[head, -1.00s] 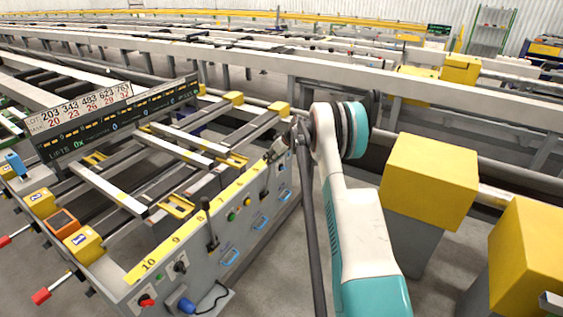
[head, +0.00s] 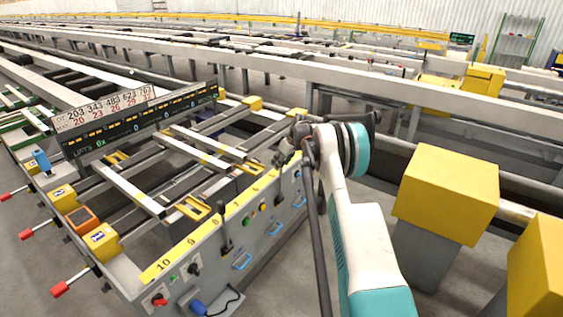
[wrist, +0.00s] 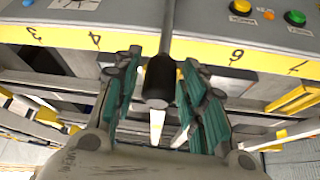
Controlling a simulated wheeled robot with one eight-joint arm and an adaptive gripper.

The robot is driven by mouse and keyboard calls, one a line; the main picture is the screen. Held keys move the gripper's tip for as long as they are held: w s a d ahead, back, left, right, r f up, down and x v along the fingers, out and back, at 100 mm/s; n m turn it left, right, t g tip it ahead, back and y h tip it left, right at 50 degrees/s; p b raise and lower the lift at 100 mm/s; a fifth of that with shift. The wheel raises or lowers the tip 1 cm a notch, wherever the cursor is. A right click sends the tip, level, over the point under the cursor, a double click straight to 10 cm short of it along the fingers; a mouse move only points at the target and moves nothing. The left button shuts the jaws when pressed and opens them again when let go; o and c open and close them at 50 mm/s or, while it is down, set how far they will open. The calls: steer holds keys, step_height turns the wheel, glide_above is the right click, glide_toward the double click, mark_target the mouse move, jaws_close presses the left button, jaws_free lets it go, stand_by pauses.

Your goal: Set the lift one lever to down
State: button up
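A lever with a black knob (wrist: 160,80) on a grey shaft stands at the grey control panel (wrist: 120,12) in the wrist view. My gripper (wrist: 157,100) is open around this knob, with a teal-padded finger on each side and narrow gaps between. In the head view my gripper (head: 297,140) is at the far end of the panel, where my arm partly hides the lever. Another black lever (head: 225,232) stands upright nearer on the panel. No lift one label is readable, so I cannot tell which lever is lift one.
A yellow numbered strip (head: 208,225) runs along the panel edge. Red-tipped handles (head: 60,290) stick out at the left. A display board (head: 140,125) spans the table. Yellow-topped posts (head: 447,193) stand close at the right of my arm. Green and amber buttons (wrist: 240,7) sit near the lever.

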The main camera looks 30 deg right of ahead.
stand_by(0.3)
steer(key=v, duration=1.2)
